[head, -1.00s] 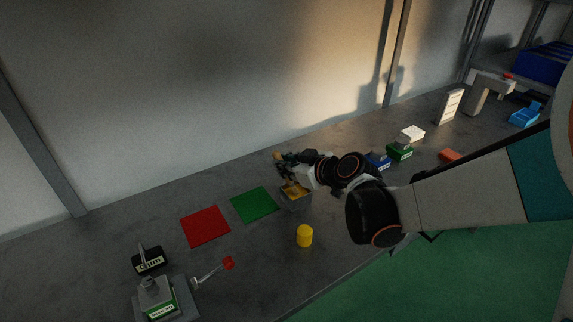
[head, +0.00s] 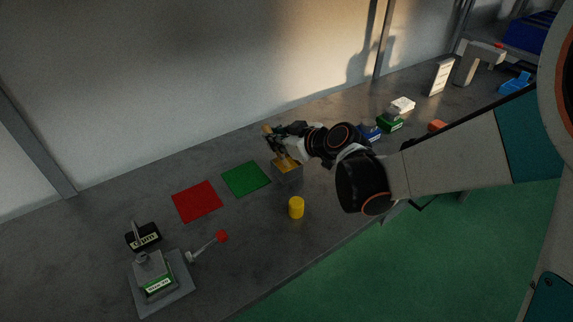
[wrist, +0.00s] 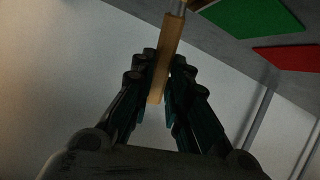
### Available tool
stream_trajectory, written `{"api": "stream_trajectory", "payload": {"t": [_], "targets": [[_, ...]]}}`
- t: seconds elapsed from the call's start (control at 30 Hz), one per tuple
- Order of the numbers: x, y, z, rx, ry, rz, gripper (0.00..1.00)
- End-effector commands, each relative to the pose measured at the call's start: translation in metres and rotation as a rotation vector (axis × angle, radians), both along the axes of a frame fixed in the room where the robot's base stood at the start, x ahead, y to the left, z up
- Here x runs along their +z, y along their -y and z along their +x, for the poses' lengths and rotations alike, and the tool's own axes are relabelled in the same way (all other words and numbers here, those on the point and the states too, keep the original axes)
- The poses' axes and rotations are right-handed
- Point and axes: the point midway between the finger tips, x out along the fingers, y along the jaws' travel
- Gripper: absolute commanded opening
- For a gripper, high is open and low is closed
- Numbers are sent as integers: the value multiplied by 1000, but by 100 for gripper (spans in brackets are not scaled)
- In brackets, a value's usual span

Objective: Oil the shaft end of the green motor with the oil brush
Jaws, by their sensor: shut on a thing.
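My gripper (head: 276,141) is shut on the oil brush. In the wrist view the brush's wooden handle (wrist: 165,60) runs between the fingers (wrist: 160,90), with a grey metal part at the top edge; its bristles are out of view. In the head view the handle's end (head: 266,129) sticks up past the fingers, above a small grey and yellow container (head: 288,166). Whether the brush is inside it I cannot tell. A green block-like motor (head: 390,123) stands at the back right. Another unit (head: 155,278), grey with a green label, sits on a grey plate at lower left.
A red-ended lever (head: 208,245) and black labelled box (head: 143,237) are by the plate. Blue (head: 369,133) and white (head: 402,105) blocks flank the green motor.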

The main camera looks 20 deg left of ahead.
Motion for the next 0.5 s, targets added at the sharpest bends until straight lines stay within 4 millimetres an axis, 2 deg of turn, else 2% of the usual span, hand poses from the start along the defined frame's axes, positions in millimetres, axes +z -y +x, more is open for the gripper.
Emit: {"api": "stream_trajectory", "payload": {"t": [0.27, 0.5], "targets": [[2, 0, 0, 0, 0, 0, 0], [17, 0, 0, 0, 0, 0, 0]]}}
